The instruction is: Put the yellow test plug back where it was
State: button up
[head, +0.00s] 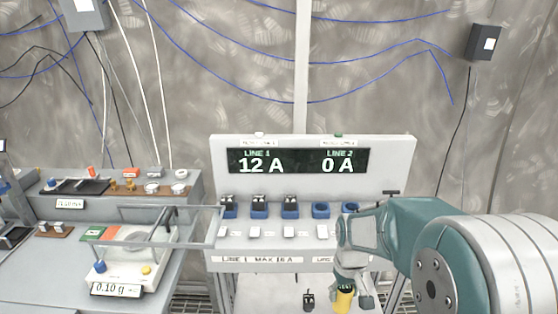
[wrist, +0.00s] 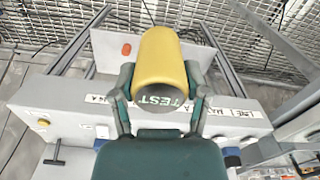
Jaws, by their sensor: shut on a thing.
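The yellow test plug (wrist: 168,62) is a yellow cylinder with a grey end marked TEST in the wrist view. My gripper (wrist: 160,80) is shut on it, with one finger on each side. In the head view the yellow plug (head: 344,300) hangs below my gripper (head: 350,288), in front of the panel's lower right. The white panel (head: 393,160) reads LINE 1 12 A and LINE 2 0 A. Below the display is a row of blue sockets. The left three hold black plugs (head: 260,202). The socket (head: 321,211) right of them looks empty; the rightmost (head: 351,207) is partly hidden by my arm.
A black plug (head: 308,299) is below the panel, left of the yellow plug. At left stands a bench with a scale reading 0.10 g (head: 116,290) under a clear cover. A grey box (head: 486,42) hangs on the right wall.

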jog(key=w+f+m, duration=0.2)
jog(key=w+f, duration=0.6)
jog(key=f, duration=0.4)
jog(key=shift+d+m, duration=0.15)
jog(key=shift+m, duration=0.15)
